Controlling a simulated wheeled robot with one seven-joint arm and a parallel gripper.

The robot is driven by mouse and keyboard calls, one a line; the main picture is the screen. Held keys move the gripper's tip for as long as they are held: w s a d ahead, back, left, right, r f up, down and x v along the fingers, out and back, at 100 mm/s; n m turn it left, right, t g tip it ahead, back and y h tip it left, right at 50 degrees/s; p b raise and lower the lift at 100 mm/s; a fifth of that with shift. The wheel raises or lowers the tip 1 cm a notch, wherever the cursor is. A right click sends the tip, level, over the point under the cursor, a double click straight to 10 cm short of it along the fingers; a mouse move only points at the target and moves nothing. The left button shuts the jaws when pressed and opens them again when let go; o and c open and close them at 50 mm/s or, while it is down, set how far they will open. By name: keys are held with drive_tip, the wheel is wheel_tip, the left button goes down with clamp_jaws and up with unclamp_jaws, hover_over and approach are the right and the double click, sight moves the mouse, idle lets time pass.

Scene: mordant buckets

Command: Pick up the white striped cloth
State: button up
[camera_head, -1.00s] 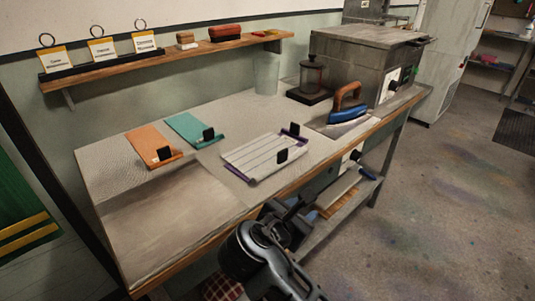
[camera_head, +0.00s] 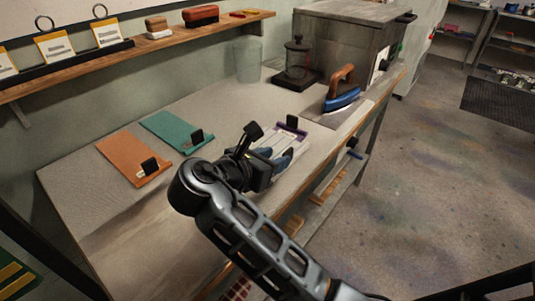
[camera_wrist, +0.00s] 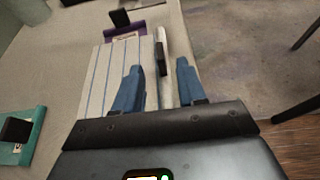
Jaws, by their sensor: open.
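The white striped cloth (camera_wrist: 101,75) lies flat on the worktable, with thin blue-grey stripes and a purple end band (camera_wrist: 122,34). A dark upright tab (camera_wrist: 161,56) stands at its right edge, and another black tab (camera_wrist: 120,18) stands at the purple end. My gripper (camera_wrist: 158,66) is open, its two blue fingers either side of the right-edge tab in the picture. I cannot tell their height above the cloth. In the head view my gripper (camera_head: 271,158) covers much of the cloth (camera_head: 290,138).
An orange cloth (camera_head: 128,157) and a teal cloth (camera_head: 168,130) with black tabs lie to the left on the worktable (camera_head: 125,225). A blue iron (camera_head: 342,99), glass jar (camera_head: 298,62) and grey box (camera_head: 340,38) stand further back. The table's front edge is close.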

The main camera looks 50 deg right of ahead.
drive_tip(key=shift+x, duration=3.1)
drive_tip(key=shift+f, duration=0.2)
clamp_jaws()
